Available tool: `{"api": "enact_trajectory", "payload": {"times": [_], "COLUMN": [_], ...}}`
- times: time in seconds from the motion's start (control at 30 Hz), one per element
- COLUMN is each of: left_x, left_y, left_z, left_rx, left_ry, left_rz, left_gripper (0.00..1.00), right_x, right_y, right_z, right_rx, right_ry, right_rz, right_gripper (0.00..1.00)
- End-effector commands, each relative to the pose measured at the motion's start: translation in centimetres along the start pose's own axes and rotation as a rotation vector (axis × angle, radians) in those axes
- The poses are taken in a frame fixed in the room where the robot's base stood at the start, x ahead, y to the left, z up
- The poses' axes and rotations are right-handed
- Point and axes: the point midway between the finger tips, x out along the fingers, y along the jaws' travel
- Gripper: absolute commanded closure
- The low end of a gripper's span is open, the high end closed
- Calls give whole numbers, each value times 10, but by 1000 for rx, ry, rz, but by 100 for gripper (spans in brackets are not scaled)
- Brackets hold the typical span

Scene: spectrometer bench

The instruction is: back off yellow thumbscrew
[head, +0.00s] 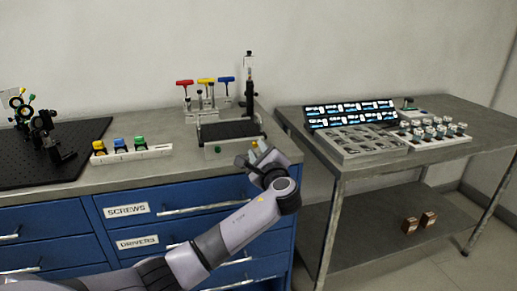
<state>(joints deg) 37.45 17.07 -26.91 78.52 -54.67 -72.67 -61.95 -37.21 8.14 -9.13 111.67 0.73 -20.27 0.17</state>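A grey box-shaped instrument (211,151) with a dark top stands at the bench's front right. A small yellow thumbscrew (254,146) shows on its front, right of a green one (217,149). My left gripper (247,162) is at the instrument's front, just below and beside the yellow thumbscrew, and partly covers that corner. Its fingers are small and seen at an angle; whether they touch the thumbscrew or are open or shut is unclear. My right gripper is out of view.
A white rack (155,152) with yellow, blue and green knobs sits left on the bench. Red, yellow and blue T-handled drivers (206,82) stand behind the instrument. A black breadboard (20,172) with optics is far left. A side table (480,135) holds trays, right across a gap.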

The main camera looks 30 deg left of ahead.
Motion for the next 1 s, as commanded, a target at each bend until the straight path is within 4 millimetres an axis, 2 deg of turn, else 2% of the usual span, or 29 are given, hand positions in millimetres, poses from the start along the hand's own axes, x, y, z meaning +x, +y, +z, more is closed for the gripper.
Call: {"api": "enact_trajectory", "payload": {"times": [0.2,0.53,0.6,0.63,1.0], "left_x": [18,21,21,21,20], "left_y": [0,0,0,0,1], "left_z": [0,0,0,0,-2], "left_rx": [0,-1,-1,-1,-34], "left_ry": [-1,1,1,1,2], "left_rz": [0,-1,-1,0,0], "left_gripper": [72,72,95,100,100], "right_x": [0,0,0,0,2], "right_y": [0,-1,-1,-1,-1], "right_z": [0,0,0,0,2], "right_rx": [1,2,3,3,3], "right_ry": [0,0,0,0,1], "right_rz": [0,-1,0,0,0], "right_gripper": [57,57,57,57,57]}}
